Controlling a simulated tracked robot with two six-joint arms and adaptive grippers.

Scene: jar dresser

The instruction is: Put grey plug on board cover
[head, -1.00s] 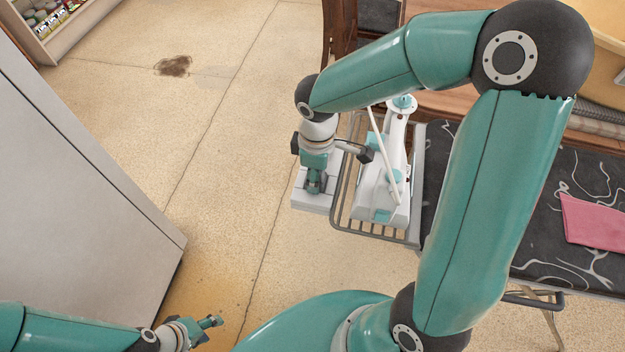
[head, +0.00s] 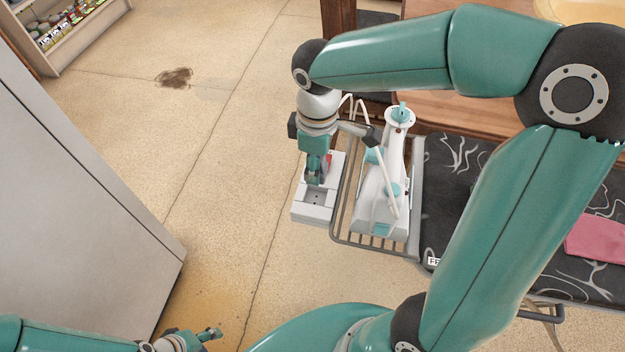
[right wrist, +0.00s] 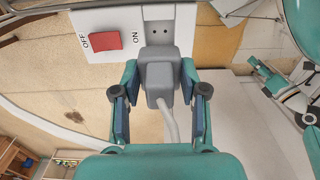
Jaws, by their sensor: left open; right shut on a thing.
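The grey plug (right wrist: 158,76) is between the fingers of my right gripper (right wrist: 160,98), which is shut on it. A pale cable (right wrist: 170,122) runs from the plug back under the wrist. The white board cover (head: 312,214) stands at the left end of the ironing board; its socket recess with two holes (right wrist: 158,31) is uncovered beyond the plug. A red OFF/ON switch (right wrist: 106,40) sits beside the socket. In the head view my right gripper (head: 315,178) is over the cover. I cannot tell whether the plug touches it. My left gripper (head: 208,334) is open and empty, low at the left.
A white and teal iron (head: 382,205) stands on the wire rack (head: 345,232) just right of the cover. The dark patterned ironing board (head: 450,165) carries a pink cloth (head: 598,238). A grey cabinet (head: 80,190) stands at the left, with open floor between.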

